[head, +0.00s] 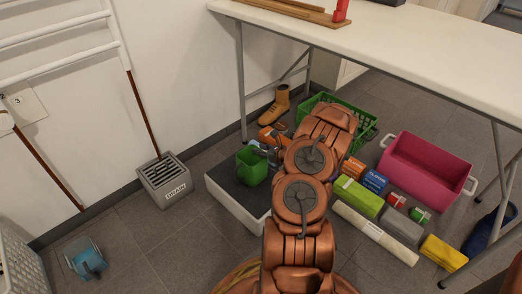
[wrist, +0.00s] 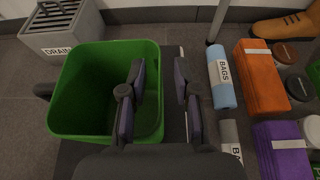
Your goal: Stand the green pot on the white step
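The green pot (head: 252,167) is upright over the dark top of the white step (head: 236,208) in the head view, left of my arm. Its base seems to be on the step, but contact is hard to tell. In the wrist view the pot (wrist: 85,90) is large and empty, with a dark handle at its left. My gripper (wrist: 160,100) has one finger inside the pot and one outside its right wall. Gaps show between the fingers and the wall, so it is open around the rim. In the head view my arm partly hides the gripper.
A grey drain box (head: 165,180) stands left of the step. A blue bag roll (wrist: 222,78), an orange bundle (wrist: 262,78) and a purple bundle (wrist: 285,148) lie right of the gripper. A boot (head: 275,105), green crate (head: 365,117) and pink tub (head: 425,168) are beyond.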

